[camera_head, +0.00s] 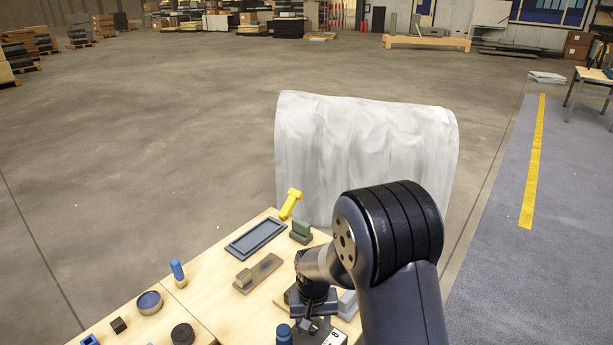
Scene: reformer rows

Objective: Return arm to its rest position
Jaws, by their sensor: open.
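My arm rises from the bottom right and bends at a large black ribbed joint. My gripper (308,326) hangs down over the light wood table (210,275), near its right side. The jaws are open, but the fingertips are small and partly hidden. A blue-topped object (284,335) stands just left of and below the gripper. A white block with dark marks (336,338) and a grey piece (348,305) lie close to its right, partly covered by my arm.
The table also holds a blue-grey tray (256,239), a green block (301,232), a yellow piece (290,204), a wooden block (258,273), a blue-topped peg (178,273) and a round dish (150,303). A white draped panel (360,140) stands behind the table. Open concrete floor (150,130) lies left.

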